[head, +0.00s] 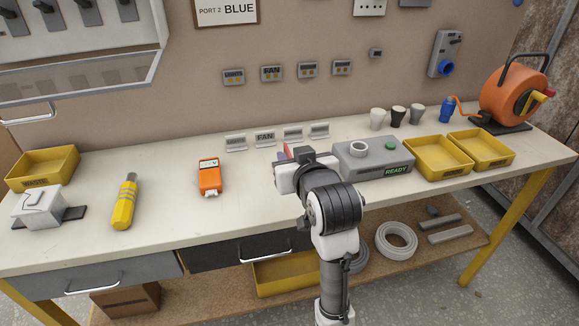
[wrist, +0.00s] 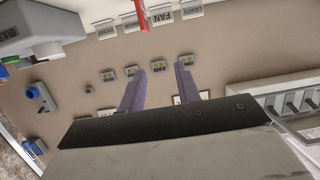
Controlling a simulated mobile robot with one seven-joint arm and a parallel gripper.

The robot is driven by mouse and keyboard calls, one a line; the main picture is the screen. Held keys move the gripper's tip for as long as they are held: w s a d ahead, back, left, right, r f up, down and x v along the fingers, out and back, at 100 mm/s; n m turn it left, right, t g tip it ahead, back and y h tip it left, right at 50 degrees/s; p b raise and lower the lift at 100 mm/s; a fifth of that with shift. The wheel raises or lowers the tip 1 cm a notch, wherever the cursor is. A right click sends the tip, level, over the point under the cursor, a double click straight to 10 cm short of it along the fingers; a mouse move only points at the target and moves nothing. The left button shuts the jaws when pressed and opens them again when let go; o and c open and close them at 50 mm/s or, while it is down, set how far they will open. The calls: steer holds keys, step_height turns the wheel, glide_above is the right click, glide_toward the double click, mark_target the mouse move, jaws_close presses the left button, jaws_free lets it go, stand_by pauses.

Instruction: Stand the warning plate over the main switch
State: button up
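My gripper (head: 298,172) is over the middle of the bench, its fingers hidden in the head view. In the wrist view its two fingers (wrist: 160,78) are apart with nothing between them. A thin red piece (wrist: 143,16), possibly the warning plate's edge, shows beyond the fingers; a small red and blue sliver (head: 288,152) shows behind my gripper in the head view. I cannot read it. The switch panel (head: 75,25) with several dark levers is on the wall at upper left, its clear cover (head: 85,85) swung out. I cannot tell which lever is the main switch.
Label holders (head: 265,138) stand at the bench's back, below small wall switches (head: 271,73). A grey box marked READY (head: 372,160) is close right of my gripper. Yellow bins (head: 438,160), an orange cable reel (head: 515,95), an orange meter (head: 209,177) and a yellow tool (head: 124,205) lie around.

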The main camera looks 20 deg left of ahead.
mark_target(290, 154)
steer(key=shift+g+h, duration=0.5)
steer(key=w+f, duration=0.2)
steer(key=w+a+f, duration=0.1)
steer(key=w, duration=0.1)
steer(key=w+a+f, duration=0.1)
steer(key=w+f, duration=0.1)
steer(key=shift+w+a+f+p, duration=0.1)
steer(key=shift+w+f+p, duration=0.25)
steer(key=shift+p, duration=0.05)
steer(key=x, duration=0.1)
steer(key=p+x, duration=0.1)
steer(key=x, duration=0.2)
steer(key=shift+w+a+r, duration=0.1)
steer(key=shift+a+r, duration=0.15)
steer(key=shift+w+a+f, duration=0.25)
steer(key=shift+w, duration=0.1)
jaws_close()
